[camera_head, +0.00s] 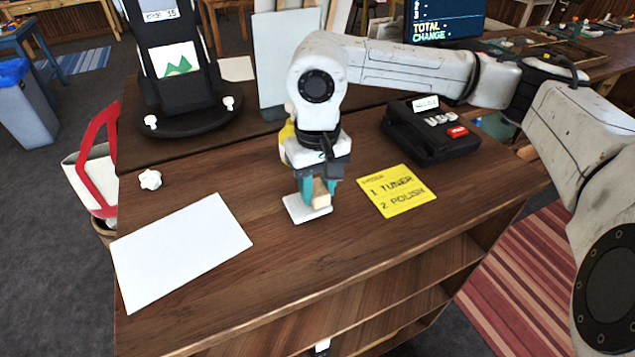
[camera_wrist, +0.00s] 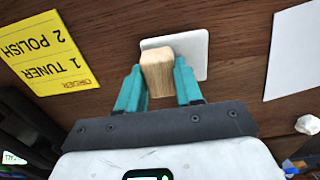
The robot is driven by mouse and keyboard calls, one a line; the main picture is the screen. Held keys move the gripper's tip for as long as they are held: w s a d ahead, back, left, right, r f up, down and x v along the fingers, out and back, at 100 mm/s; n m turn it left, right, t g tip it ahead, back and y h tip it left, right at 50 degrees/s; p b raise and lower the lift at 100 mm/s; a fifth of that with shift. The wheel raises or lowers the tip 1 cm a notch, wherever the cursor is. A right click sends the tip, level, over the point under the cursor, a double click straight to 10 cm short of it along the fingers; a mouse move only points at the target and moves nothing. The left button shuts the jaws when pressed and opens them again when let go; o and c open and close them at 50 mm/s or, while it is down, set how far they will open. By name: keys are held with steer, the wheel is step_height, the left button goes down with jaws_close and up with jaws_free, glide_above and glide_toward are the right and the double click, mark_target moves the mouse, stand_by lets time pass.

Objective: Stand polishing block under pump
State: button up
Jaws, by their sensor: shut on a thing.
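The polishing block, a small pale wooden block (camera_head: 321,194), is between the teal fingertips of my gripper (camera_head: 318,187). In the wrist view the block (camera_wrist: 158,72) sits between both fingers (camera_wrist: 158,88), and my gripper is shut on it. The block is over a small white square pad (camera_head: 296,210), which also shows in the wrist view (camera_wrist: 190,46). I cannot tell whether the block touches the pad. A yellow thing (camera_head: 287,132) is mostly hidden behind my gripper; I cannot tell whether it is the pump. No pump shows clearly elsewhere.
A yellow note (camera_head: 397,190) reading "1 TUNER 2 POLISH" lies right of my gripper, with a black card terminal (camera_head: 430,130) behind it. A white sheet (camera_head: 181,250) lies left on the wooden counter (camera_head: 270,265). A black stand (camera_head: 180,80) rises at the back left.

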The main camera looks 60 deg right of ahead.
steer(key=shift+f, duration=0.3)
steer(key=shift+f+b, duration=0.2)
steer(key=shift+b, duration=0.15)
steer(key=o, duration=1)
steer(key=shift+r, duration=0.1)
steer(key=shift+o, duration=0.2)
steer(key=shift+r+p, duration=0.15)
steer(key=shift+p, duration=0.15)
